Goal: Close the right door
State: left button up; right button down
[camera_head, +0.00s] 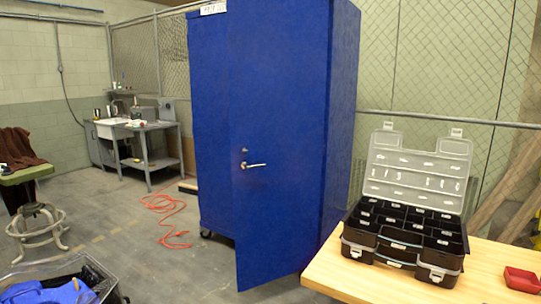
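A tall blue cabinet (208,130) stands on the floor in the middle of the view. Its right door (285,110) carries a metal lever handle (253,166) near its left edge. The door is ajar: its free left edge and lower corner stand out toward me, in front of the cabinet's front. The door hides the gap behind it and the inside of the cabinet. Neither of my grippers is in view.
A wooden table (390,290) with an open black organizer case (405,240) and a small red box (522,280) stands at the right, close to the door. An orange cord (170,215) lies on the floor. A stool (38,225) and crate (100,275) are left.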

aim_at(277, 50)
jog(key=z, duration=0.15)
jog(key=i, duration=1.85)
jog(key=u, duration=0.65)
